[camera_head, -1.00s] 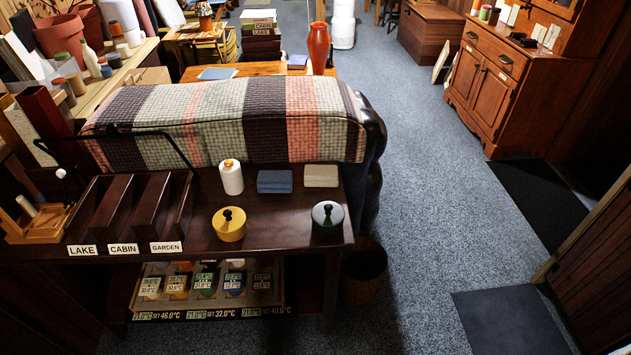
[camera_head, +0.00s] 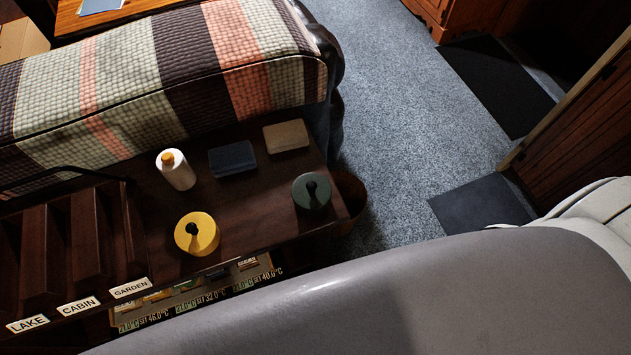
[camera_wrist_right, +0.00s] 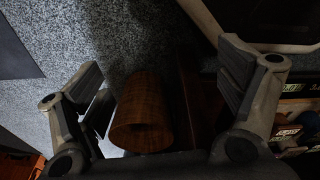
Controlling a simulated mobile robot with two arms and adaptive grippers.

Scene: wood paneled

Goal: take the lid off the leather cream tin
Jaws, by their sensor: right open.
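Two round tins with black-knobbed lids stand on the dark wooden table (camera_head: 250,215). One is a yellow tin (camera_head: 197,234) near the front edge. The other is a grey-green tin (camera_head: 311,191) near the right end. Both lids are on; I cannot read which tin is leather cream. My right gripper (camera_wrist_right: 165,92) is open and empty in the right wrist view, with its fingers wide apart. No tin shows between them; a brown bin (camera_wrist_right: 143,112) stands on the floor beyond. My left gripper is not in view.
A white bottle (camera_head: 176,170), a dark blue folded cloth (camera_head: 232,158) and a beige folded cloth (camera_head: 286,136) stand behind the tins. A labelled slotted rack (camera_head: 75,240) is at left. A checked sofa back (camera_head: 180,75) borders the rear. My grey arm crosses the lower right.

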